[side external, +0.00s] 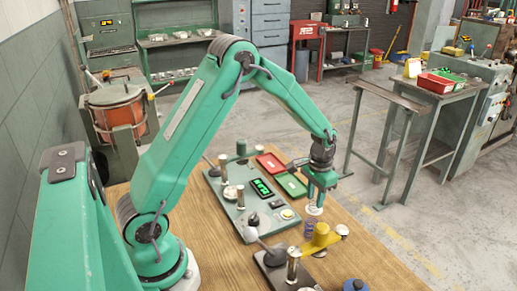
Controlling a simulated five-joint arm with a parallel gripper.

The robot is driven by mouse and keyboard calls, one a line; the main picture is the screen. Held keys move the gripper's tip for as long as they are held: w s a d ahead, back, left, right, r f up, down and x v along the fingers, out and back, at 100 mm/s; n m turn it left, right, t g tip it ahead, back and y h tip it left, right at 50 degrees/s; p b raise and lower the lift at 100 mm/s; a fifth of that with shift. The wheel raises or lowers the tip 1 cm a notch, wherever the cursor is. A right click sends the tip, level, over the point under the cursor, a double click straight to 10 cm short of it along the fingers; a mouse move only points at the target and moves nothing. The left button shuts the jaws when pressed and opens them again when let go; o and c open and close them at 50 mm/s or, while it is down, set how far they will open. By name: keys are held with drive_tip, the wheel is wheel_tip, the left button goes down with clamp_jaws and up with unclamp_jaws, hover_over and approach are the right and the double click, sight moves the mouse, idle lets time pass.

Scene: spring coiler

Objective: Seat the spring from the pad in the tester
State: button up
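My gripper (316,196) points down above the right edge of the bench, on the end of my green arm. Right below it is a small purple-blue coil, which looks like the spring (309,227), with a pale round top at its upper end. It stands beside a yellow block (322,238). I cannot tell whether the fingers touch the coil or whether they are open or shut. A grey-green panel (228,205) with a lit green display (262,187) lies left of the gripper. A dark base with a metal post (293,265) and a lever stands in front. Which one is the tester is unclear.
A red tray (270,163) and a green tray (291,185) lie behind the gripper. A blue round knob (355,286) is at the front edge. Ball-ended levers stick up around the panel. The wooden bench top (375,262) is bare at the right front.

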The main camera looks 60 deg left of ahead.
drive_tip(key=shift+c, duration=1)
drive_tip(key=shift+r, duration=0.2)
drive_tip(key=shift+r, duration=0.35)
drive_tip(key=shift+r, duration=0.3)
drive_tip(key=shift+r, duration=1)
